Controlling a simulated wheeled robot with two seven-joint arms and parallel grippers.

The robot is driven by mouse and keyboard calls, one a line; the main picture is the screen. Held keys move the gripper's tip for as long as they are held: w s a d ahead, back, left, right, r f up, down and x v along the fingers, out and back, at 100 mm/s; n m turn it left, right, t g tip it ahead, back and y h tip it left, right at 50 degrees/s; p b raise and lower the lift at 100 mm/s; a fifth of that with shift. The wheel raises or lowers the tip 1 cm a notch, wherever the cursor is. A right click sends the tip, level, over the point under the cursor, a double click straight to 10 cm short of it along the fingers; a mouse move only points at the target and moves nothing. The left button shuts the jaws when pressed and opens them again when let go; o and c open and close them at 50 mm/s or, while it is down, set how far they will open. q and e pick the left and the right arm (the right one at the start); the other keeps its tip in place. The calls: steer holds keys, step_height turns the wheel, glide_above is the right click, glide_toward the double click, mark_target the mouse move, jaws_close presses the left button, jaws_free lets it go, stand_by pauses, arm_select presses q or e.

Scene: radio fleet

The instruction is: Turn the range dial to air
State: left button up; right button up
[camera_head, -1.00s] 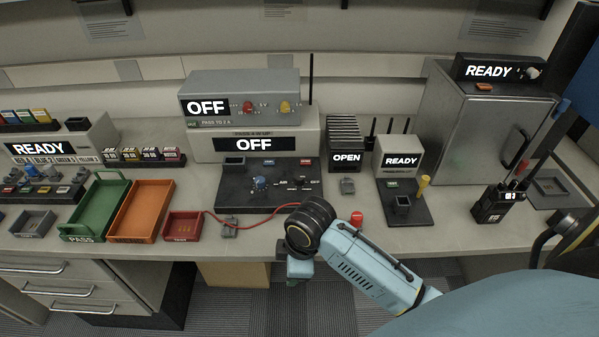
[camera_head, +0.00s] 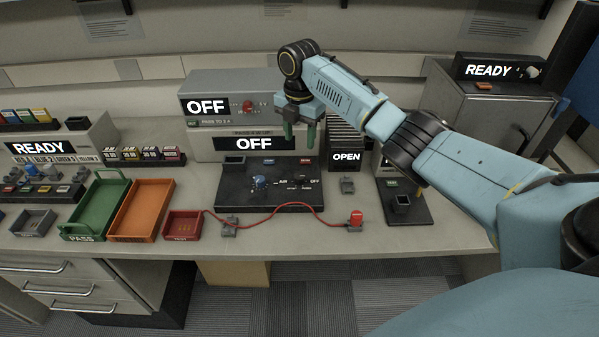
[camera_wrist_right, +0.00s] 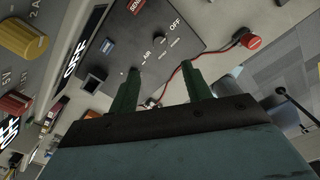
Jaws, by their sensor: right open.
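The black control panel (camera_head: 235,198) lies on the bench below the lit OFF unit (camera_head: 213,142). A small dark dial (camera_head: 299,179) sits on it between the AIR and OFF labels. Its pointer is too small to read. A blue knob (camera_head: 260,183) stands to its left. My right gripper (camera_head: 299,143) is above and behind the panel, fingers pointing down, open and empty. In the right wrist view, the open fingers (camera_wrist_right: 164,76) point toward the panel (camera_wrist_right: 110,45), apart from the dial area (camera_wrist_right: 160,41). My left gripper is not in view.
A red cable (camera_head: 275,211) runs along the bench front to a red button (camera_head: 356,217). Green (camera_head: 123,193) and orange trays (camera_head: 168,187) stand to the left. The OPEN rack (camera_head: 345,139) and a small dark stand (camera_head: 421,213) are to the right, partly behind my arm.

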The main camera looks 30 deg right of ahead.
mark_target(299, 175)
step_height(299, 175, down, 13)
steer(key=shift+f+b, duration=0.1)
steer(key=shift+b, duration=0.85)
steer(key=c, duration=1)
